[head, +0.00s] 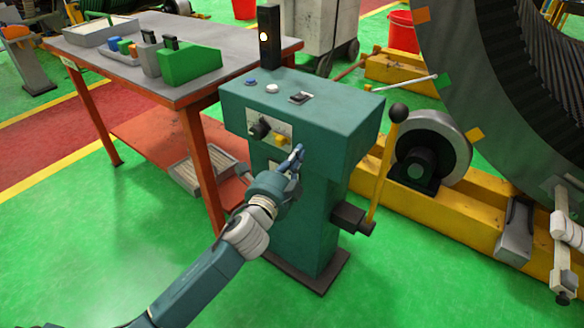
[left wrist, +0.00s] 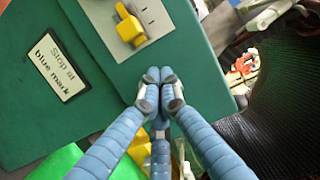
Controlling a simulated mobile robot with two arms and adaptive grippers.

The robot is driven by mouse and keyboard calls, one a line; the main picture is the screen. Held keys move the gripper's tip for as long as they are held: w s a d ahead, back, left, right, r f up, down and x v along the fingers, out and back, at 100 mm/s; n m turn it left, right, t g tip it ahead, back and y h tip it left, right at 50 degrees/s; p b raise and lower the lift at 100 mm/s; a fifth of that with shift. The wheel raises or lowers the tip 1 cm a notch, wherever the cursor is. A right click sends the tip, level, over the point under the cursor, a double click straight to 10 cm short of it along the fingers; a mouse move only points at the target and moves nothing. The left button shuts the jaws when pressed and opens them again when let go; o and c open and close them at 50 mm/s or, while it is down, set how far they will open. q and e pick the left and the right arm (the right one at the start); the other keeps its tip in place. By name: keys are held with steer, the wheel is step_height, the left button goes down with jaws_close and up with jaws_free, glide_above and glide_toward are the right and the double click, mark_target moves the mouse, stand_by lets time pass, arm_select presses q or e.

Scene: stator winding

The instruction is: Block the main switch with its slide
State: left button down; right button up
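The main switch is a black rotary knob (head: 260,128) on a pale plate on the front of the green control pedestal (head: 345,118). The yellow slide (head: 281,140) sits on the same plate, right of the knob. In the left wrist view the yellow slide (left wrist: 131,28) lies above my fingertips, beside a slot in the plate; the knob is not visible there. My left gripper (head: 298,153) is at the pedestal's front, just below and right of the slide, apart from it. Its fingertips (left wrist: 160,77) meet, with nothing visible between them.
A label (left wrist: 58,68) reads "Stop at blue mark". A lever with a black ball (head: 398,112) stands at the pedestal's right. A grey-topped orange table (head: 185,93) is on the left. A large stator ring (head: 470,95) stands at right. Green floor is open at front left.

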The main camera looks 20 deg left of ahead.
mark_target(283, 142)
arm_select(q)
steer(key=shift+w+a+f, duration=0.1)
steer(key=shift+w+a, duration=0.1)
steer(key=shift+a, duration=0.75)
steer(key=shift+w+a, duration=0.2)
steer(key=shift+a, duration=0.45)
steer(key=shift+a, duration=0.1)
arm_select(e)
steer(key=shift+r, duration=0.1)
arm_select(q)
steer(key=shift+w+a+p, duration=0.25)
steer(key=shift+a+p, duration=0.1)
steer(key=shift+a, duration=0.35)
steer(key=shift+w+a, duration=0.1)
steer(key=shift+a, duration=0.2)
arm_select(e)
steer(key=shift+s+d+f, duration=0.15)
steer(key=shift+s+f, duration=0.8)
steer(key=shift+f, duration=0.15)
